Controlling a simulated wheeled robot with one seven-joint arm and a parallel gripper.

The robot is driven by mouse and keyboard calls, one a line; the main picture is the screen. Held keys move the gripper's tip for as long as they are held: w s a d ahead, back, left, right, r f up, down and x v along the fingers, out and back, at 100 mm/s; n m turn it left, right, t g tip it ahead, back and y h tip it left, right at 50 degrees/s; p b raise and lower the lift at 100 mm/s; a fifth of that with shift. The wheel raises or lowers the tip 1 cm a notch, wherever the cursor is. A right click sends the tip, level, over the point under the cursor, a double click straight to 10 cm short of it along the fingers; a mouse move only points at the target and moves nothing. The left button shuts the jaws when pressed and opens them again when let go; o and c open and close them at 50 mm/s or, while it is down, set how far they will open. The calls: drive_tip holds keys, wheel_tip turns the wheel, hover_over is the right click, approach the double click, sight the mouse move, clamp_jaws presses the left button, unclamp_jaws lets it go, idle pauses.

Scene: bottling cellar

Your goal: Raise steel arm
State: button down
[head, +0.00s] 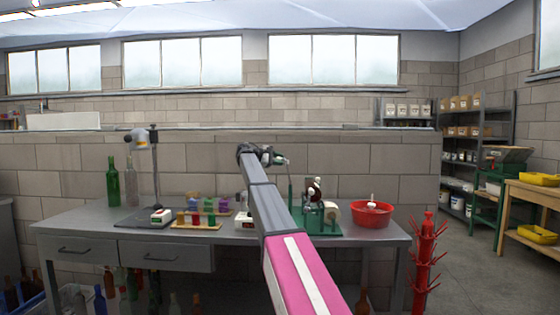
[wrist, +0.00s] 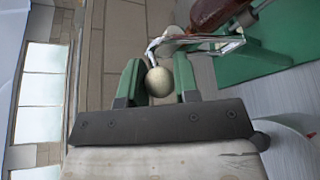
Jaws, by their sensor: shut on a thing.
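The steel arm (wrist: 200,40) is a bright metal lever with a round cream knob (wrist: 159,83) at its end. It belongs to a green bench machine (head: 322,228), which has a dark brown bottle (wrist: 215,14) in it. My gripper (wrist: 158,76) has its two green fingers on either side of the cream knob and is shut on it. In the head view my gripper (head: 278,160) is above and left of the machine, and my arm hides part of the bench. The knob is too small to make out clearly there.
A red bottle rack (head: 425,255) stands right of the bench. The air above the bench is open.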

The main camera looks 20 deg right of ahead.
drive_tip(key=shift+a, duration=0.1)
drive_tip(key=c, duration=0.9)
unclamp_jaws()
drive_tip(key=shift+o, duration=0.2)
drive_tip(key=v, duration=1)
drive_tip(key=shift+a, duration=0.4)
